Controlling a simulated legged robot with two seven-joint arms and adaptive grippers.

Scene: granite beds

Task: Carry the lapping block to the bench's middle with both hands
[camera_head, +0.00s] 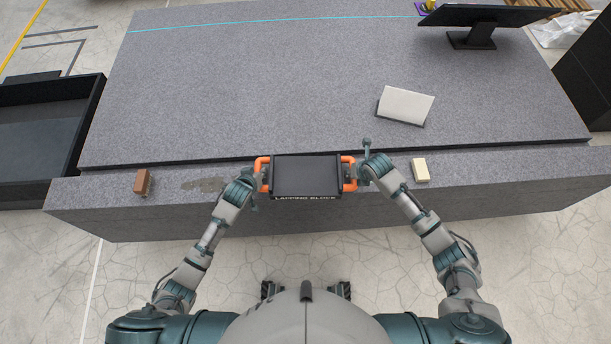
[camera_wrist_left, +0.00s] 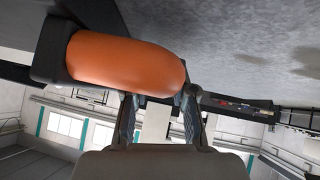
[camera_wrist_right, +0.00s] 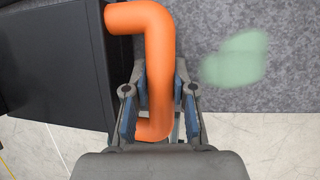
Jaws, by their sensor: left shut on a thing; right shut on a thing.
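The lapping block (camera_head: 306,176) is a dark rectangular slab with its name on the front face and an orange handle at each end. It is at the front ledge of the granite bench (camera_head: 260,80), in the middle of the head view. My left gripper (camera_head: 262,178) is shut on the left orange handle (camera_wrist_left: 125,62), which fills much of the left wrist view. My right gripper (camera_head: 352,174) is shut on the right orange handle (camera_wrist_right: 158,70), with its fingers on either side. Whether the block touches the ledge is unclear.
A brown block (camera_head: 142,182) lies on the ledge at left, a cream block (camera_head: 421,170) at right. A monitor (camera_head: 472,38) stands at the back right. The bench's middle is clear. A step edge separates ledge and top.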

